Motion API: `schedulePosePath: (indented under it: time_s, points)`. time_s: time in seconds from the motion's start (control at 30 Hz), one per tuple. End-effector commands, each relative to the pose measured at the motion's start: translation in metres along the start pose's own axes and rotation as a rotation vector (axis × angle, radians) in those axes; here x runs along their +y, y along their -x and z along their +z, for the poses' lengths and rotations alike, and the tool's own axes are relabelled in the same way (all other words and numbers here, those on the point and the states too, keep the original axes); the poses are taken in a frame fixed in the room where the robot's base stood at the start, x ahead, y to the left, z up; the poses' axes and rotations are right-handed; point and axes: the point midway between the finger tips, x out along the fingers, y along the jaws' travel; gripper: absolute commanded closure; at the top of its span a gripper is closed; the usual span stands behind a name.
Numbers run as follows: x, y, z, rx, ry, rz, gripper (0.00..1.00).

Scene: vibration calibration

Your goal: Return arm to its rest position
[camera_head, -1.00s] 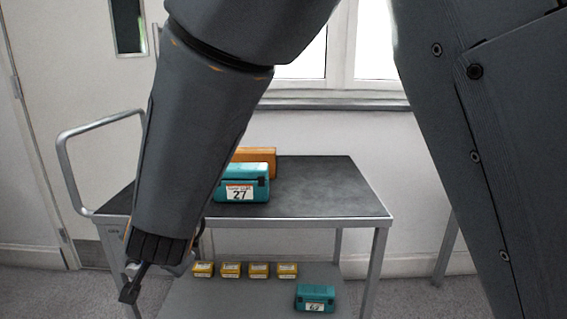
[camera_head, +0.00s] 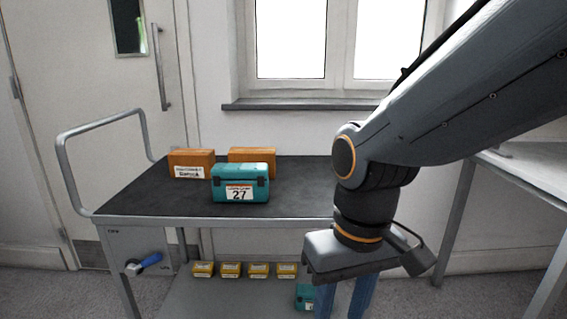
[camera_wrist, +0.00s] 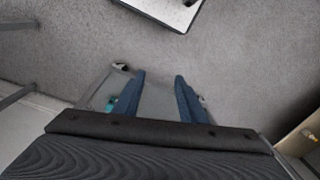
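My gripper (camera_head: 342,304) hangs from my arm in front of the trolley's right side in the head view, pointing down. Its two blue fingers stand apart with nothing visible between them; the fingertips are cut off by the lower picture edge. In the wrist view my gripper (camera_wrist: 159,78) also shows two separated blue fingers, with a grey surface and the floor beyond. My arm comes in from the upper right and bends downward at the wrist.
The trolley (camera_head: 120,195) carries a teal case marked 27 (camera_head: 240,170) and two orange boxes (camera_head: 190,157) (camera_head: 265,156). Several yellow boxes (camera_head: 231,269) and a partly hidden teal case (camera_head: 304,293) are on its lower shelf. A bench (camera_head: 535,165) stands at right.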

Motion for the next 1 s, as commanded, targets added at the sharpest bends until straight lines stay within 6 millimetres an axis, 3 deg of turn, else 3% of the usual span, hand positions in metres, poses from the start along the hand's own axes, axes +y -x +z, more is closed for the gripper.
schedulePosePath:
  time_s: [0.03,0.37,1.0]
  points:
    - [0.008,0.003,0.010,-0.019,0.002,0.013,0.62]
    - [0.020,0.032,0.008,-0.016,-0.060,0.021,0.62]
    - [0.068,0.103,0.021,-0.018,-0.230,0.050,0.62]
